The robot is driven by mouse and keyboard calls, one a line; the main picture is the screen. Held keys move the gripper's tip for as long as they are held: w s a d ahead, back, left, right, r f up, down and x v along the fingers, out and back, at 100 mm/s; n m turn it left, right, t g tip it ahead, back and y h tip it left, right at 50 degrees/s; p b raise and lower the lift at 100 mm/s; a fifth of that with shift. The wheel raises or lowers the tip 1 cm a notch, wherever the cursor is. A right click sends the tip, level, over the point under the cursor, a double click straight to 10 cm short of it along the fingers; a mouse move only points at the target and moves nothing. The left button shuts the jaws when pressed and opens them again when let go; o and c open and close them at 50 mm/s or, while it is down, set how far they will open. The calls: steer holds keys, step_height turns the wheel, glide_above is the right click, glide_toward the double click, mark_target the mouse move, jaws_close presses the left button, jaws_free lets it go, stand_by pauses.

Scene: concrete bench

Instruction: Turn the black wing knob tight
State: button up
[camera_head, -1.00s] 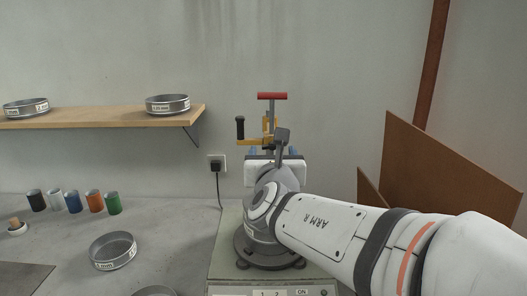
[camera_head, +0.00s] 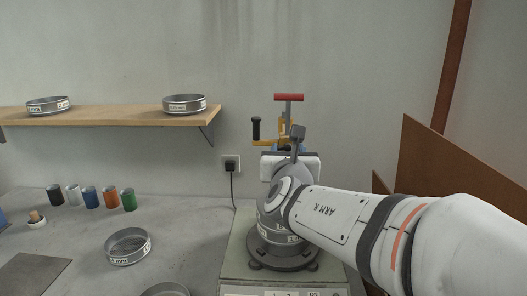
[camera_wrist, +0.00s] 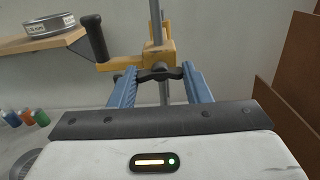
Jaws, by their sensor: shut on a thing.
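The black wing knob (camera_wrist: 160,74) shows in the wrist view, below a yellow clamp bar (camera_wrist: 134,54) on an upright metal rod. My gripper (camera_wrist: 160,80) has its two blue fingers on either side of the knob, shut on its wings. The wings lie roughly crosswise, from one finger to the other. In the head view my gripper (camera_head: 284,150) is mostly hidden behind my wrist, and I cannot make out the knob there. The yellow bar also shows in the head view (camera_head: 262,142), with a black upright handle (camera_head: 256,128) at its left end.
A red crossbar (camera_head: 289,97) tops the rod. The shaker base (camera_head: 240,262) stands below my arm. Brown panels (camera_head: 450,180) stand at the right. A wooden shelf (camera_head: 120,117) with sieves is at the left. Several small jars (camera_head: 91,197) and a sieve (camera_head: 128,246) sit on the bench.

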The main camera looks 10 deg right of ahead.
steer(key=shift+c, duration=0.6)
steer(key=shift+f+m+b, duration=0.15)
steer(key=shift+m+b, duration=0.15)
steer(key=shift+b, duration=0.45)
steer(key=m+b, duration=1.7)
steer(key=b, duration=0.3)
steer(key=shift+m, duration=0.3)
steer(key=o, duration=1)
steer(key=shift+s, duration=0.15)
